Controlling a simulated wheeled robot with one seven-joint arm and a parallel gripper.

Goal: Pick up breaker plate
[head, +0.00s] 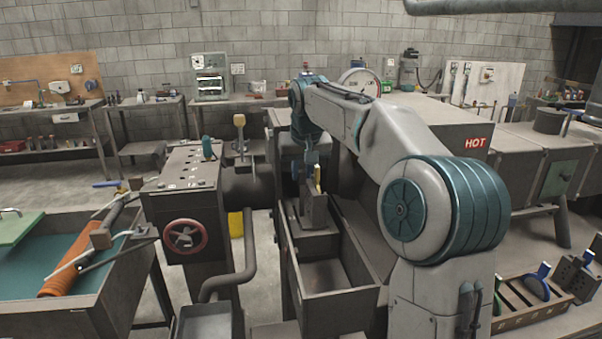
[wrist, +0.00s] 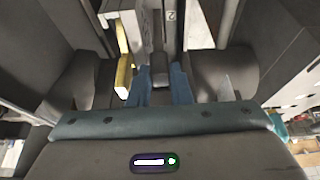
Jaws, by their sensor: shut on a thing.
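My gripper (head: 312,160) reaches down over an open grey trough at the middle of the head view. Its blue fingers (wrist: 163,85) are closed around a dark grey part in the wrist view. This appears to be the breaker plate, with a yellow tab (head: 318,178) just below and right of the fingers. The yellow tab also shows in the wrist view (wrist: 124,75), left of the fingers. The plate's round face is mostly hidden. A grey block (head: 313,212) stands below the gripper; I cannot tell whether the plate touches it.
The open grey trough (head: 342,298) lies below my gripper. A rack (head: 515,316) with blue- and green-topped discs is at lower right. A control box with a red handwheel (head: 185,237) stands at left, beside a water tank.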

